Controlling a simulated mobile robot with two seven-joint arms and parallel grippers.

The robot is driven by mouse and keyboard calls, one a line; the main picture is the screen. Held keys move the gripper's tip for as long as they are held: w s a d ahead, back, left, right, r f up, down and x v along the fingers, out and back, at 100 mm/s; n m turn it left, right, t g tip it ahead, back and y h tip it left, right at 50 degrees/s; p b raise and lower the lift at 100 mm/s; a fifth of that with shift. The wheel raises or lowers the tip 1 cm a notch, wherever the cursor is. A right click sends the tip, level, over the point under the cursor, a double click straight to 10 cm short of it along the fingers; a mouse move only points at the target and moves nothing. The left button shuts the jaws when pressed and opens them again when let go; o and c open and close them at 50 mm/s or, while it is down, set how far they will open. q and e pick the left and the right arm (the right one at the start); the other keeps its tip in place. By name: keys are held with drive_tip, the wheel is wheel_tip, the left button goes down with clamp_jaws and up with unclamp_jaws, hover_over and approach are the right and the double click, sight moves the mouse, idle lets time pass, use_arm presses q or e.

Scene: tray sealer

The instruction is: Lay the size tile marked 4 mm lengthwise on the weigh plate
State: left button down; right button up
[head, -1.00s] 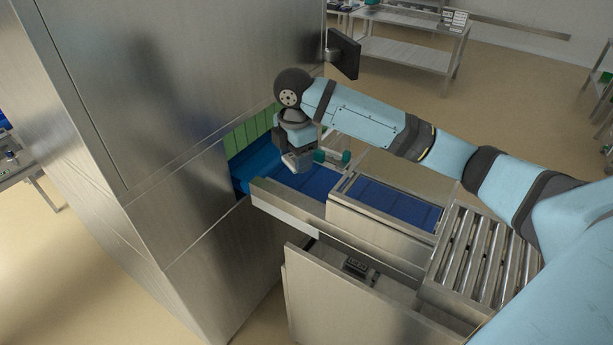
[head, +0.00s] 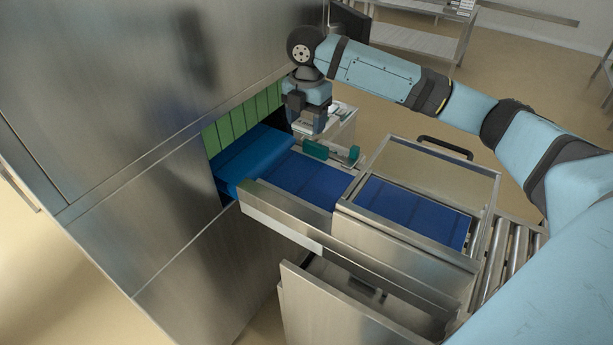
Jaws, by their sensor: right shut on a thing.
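My right gripper (head: 312,128) points down near the far edge of the blue belt, beside the tall steel housing. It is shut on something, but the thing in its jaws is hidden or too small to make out. I cannot make out the size tile marked 4 mm or read any marking. I cannot tell the weigh plate apart for certain. My left gripper is not in view.
The blue belt (head: 292,178) runs out from green strip curtains (head: 245,120) in the steel housing (head: 110,90). A green cylinder (head: 331,150) sits at its far side. A frame with a black handle (head: 445,147) stands by the second blue section (head: 410,211). Rollers (head: 500,265) lie right.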

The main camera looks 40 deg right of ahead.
hover_over(307, 180)
wheel_tip(307, 180, down, 12)
drive_tip(key=shift+r, duration=0.15)
drive_tip(key=shift+f, duration=0.55)
wheel_tip(307, 180, down, 4)
drive_tip(key=shift+r, duration=0.1)
drive_tip(key=shift+s, duration=0.1)
drive_tip(key=o, duration=0.9)
